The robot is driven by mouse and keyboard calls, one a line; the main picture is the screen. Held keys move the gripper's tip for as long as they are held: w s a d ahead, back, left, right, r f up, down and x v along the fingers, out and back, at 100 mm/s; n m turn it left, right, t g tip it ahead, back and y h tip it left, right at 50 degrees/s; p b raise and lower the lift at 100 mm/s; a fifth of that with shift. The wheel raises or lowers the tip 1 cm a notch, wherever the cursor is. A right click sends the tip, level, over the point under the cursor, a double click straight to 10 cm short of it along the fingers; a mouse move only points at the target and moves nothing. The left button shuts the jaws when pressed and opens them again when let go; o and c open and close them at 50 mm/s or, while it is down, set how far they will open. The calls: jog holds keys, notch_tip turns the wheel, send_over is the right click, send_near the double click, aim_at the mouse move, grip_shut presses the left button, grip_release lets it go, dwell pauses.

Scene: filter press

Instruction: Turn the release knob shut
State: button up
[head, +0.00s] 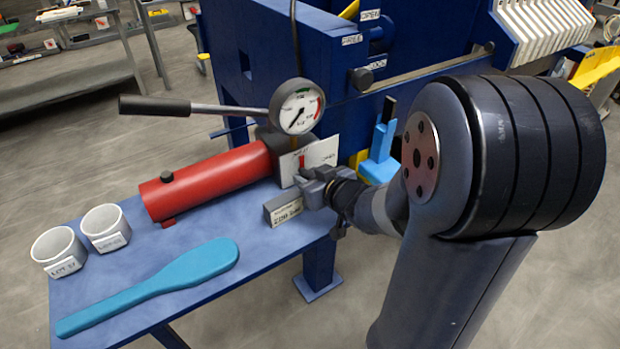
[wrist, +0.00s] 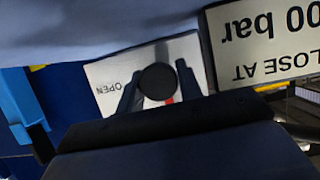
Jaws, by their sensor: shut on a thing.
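The release knob (wrist: 158,82) is a dark round knob in front of a white plate (wrist: 105,75) marked OPEN. A small red mark (wrist: 170,101) shows at the knob's edge. My gripper (wrist: 158,86) is shut on the knob, one finger on each side of it. In the head view my gripper (head: 310,186) is at the pump's end, in front of the white plate (head: 322,152), and hides the knob. The knob belongs to the red hand pump (head: 205,182).
A pressure gauge (head: 298,107) and a black-gripped pump lever (head: 155,106) stand above the pump. A "200 bar" sign block (head: 283,209) sits close to my gripper. Two white cups (head: 105,228) and a blue paddle (head: 160,284) lie on the blue table. A light-blue tool (head: 381,150) stands behind.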

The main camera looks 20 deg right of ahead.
jog(key=o, duration=1)
jog(key=p+v, duration=0.3)
jog(key=v, duration=0.6)
jog(key=shift+r, duration=0.1)
jog(key=shift+p+v, duration=0.45)
jog(key=shift+v, duration=0.4)
jog(key=shift+s, duration=0.1)
